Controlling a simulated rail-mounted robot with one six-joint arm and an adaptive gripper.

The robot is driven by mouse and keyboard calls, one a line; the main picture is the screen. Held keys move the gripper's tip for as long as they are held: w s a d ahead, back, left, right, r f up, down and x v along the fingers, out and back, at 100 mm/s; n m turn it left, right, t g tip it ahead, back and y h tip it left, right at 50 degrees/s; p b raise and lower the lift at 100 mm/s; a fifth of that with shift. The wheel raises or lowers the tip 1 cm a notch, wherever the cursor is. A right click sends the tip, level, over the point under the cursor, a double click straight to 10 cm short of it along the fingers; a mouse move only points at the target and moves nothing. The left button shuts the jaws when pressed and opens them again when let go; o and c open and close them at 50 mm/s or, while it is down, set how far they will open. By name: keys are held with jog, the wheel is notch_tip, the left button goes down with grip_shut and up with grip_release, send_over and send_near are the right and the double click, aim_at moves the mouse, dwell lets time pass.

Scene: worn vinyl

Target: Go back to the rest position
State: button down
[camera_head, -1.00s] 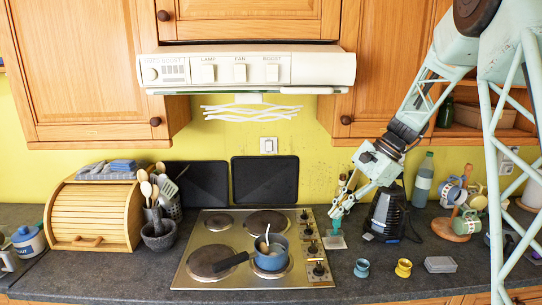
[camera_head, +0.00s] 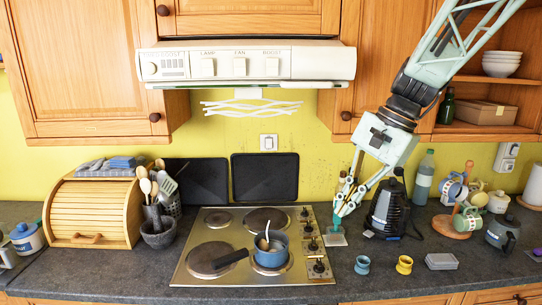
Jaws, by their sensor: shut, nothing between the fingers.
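My gripper (camera_head: 342,220) is shut and empty. It points down over the counter (camera_head: 150,282), just right of the hob (camera_head: 230,218). A small pale flat piece (camera_head: 335,240) lies just below the fingertips; I cannot tell whether they touch it. My arm comes in from the upper right, in front of the wall cupboards.
A blue pan (camera_head: 271,262) stands on the hob. A blue cup (camera_head: 362,265), a yellow cup (camera_head: 404,265) and a grey box (camera_head: 441,262) stand in front. A mug tree (camera_head: 468,224) stands farther right.

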jog(key=s+r+n+t+h+b, duration=0.1)
jog(key=s+r+n+h+b, duration=0.25)
jog(key=s, duration=1.65)
jog(key=s+d+f+n+t, duration=0.2)
jog(key=s+n, duration=0.4)
jog(key=s, duration=1)
jog(key=shift+f+h, duration=0.4)
jog(key=shift+h, duration=0.05)
jog(key=shift+d, duration=0.1)
dwell(3.2)
